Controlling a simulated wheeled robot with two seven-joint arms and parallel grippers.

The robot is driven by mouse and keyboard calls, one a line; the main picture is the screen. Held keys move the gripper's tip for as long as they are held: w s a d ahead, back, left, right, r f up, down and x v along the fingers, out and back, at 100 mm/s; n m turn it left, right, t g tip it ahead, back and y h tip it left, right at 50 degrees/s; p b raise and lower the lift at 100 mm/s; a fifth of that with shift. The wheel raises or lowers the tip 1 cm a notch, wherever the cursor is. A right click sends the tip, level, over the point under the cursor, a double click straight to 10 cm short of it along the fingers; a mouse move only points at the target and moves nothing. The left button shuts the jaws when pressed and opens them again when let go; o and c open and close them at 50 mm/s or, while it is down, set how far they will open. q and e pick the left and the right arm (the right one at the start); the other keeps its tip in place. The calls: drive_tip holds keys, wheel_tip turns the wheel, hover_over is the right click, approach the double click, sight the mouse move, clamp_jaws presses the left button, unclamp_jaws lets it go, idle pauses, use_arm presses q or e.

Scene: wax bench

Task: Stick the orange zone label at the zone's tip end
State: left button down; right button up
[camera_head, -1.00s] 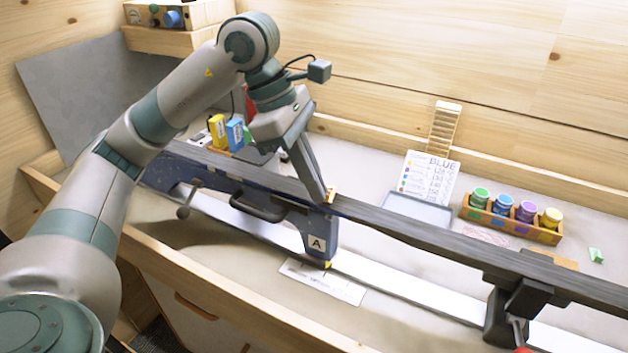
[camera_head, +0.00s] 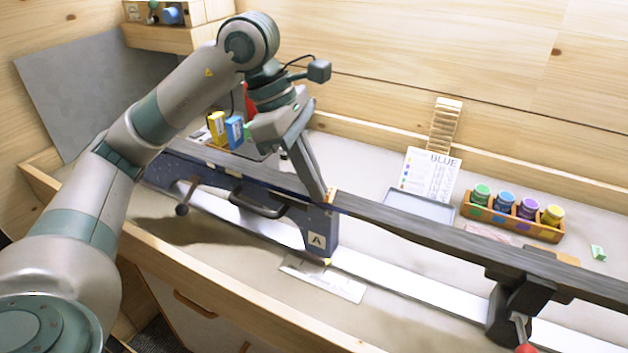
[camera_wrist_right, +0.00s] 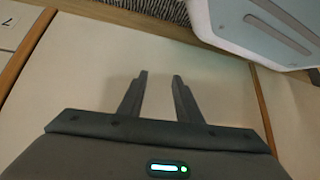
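A long dark ski (camera_head: 430,232) lies diagonally across the bench on its supports. My left gripper (camera_head: 326,197) reaches down to the ski's top above the navy support marked A (camera_head: 318,240). A small orange piece (camera_head: 332,194), which looks like the label, shows right at its fingertips. The fingers overlap in this view, so I cannot tell whether they grip the piece or only touch it. My right gripper (camera_wrist_right: 158,82) is open and empty in the right wrist view, in front of a pale panel.
A wooden holder (camera_head: 510,226) with several coloured jars stands at the back right. A BLUE chart card (camera_head: 430,175) stands behind a grey tray (camera_head: 419,206). A printed strip (camera_head: 322,279) lies in front of support A. A dark clamp (camera_head: 512,305) holds the ski at right.

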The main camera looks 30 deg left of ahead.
idle(0.4)
use_arm(q)
drive_tip(key=c, duration=1.6)
unclamp_jaws()
drive_tip(key=shift+r+p, duration=1.75)
drive_tip(key=shift+r, duration=1.25)
